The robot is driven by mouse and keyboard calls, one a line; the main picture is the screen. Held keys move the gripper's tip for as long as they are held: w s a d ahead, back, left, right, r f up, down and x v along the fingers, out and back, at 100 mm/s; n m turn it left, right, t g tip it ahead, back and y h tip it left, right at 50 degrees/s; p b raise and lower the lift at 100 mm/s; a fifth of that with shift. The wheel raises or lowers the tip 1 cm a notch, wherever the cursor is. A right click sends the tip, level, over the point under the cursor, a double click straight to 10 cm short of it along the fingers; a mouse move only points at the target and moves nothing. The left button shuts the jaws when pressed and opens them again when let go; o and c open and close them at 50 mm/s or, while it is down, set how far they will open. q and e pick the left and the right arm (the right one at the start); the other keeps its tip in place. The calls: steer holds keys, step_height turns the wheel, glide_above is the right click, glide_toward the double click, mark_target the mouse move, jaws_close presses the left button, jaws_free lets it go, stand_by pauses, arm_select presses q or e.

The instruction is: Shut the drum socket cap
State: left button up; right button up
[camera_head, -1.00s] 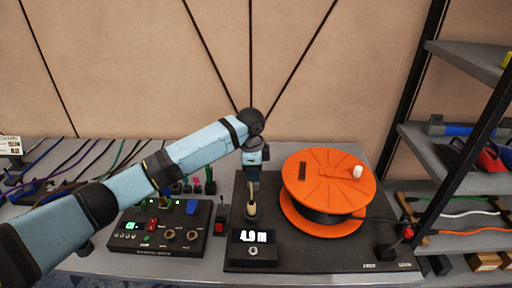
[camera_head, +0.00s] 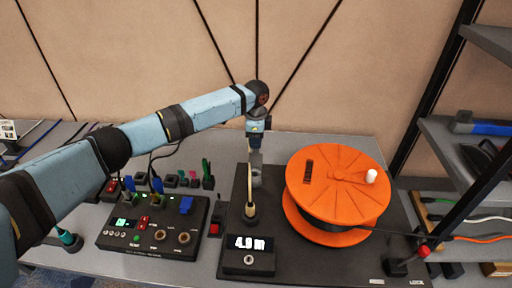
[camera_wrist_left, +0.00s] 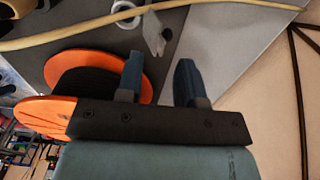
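The orange drum (camera_head: 335,185) stands on a dark base plate (camera_head: 290,262), with a white knob (camera_head: 371,176) on its top disc. It also shows in the left wrist view (camera_wrist_left: 60,115), behind the fingers. My left gripper (camera_head: 256,150) is behind and left of the drum, above the rear of the plate. In the left wrist view my left gripper (camera_wrist_left: 160,70) is open, with clear space between its fingers. A grey-white bracket (camera_wrist_left: 154,32) and a pale ring (camera_wrist_left: 126,12) lie beyond the fingertips. I cannot tell which part is the socket cap. My right gripper is not in view.
A beige cable (camera_head: 250,185) rises from a fitting on the plate behind the lit display (camera_head: 249,243). A control panel (camera_head: 155,222) stands to the left, with several small coloured plugs behind it. Shelves (camera_head: 470,150) stand at the right.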

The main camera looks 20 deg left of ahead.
mark_target(256, 156)
arm_select(q)
steer(key=shift+f, duration=1.85)
jaws_close()
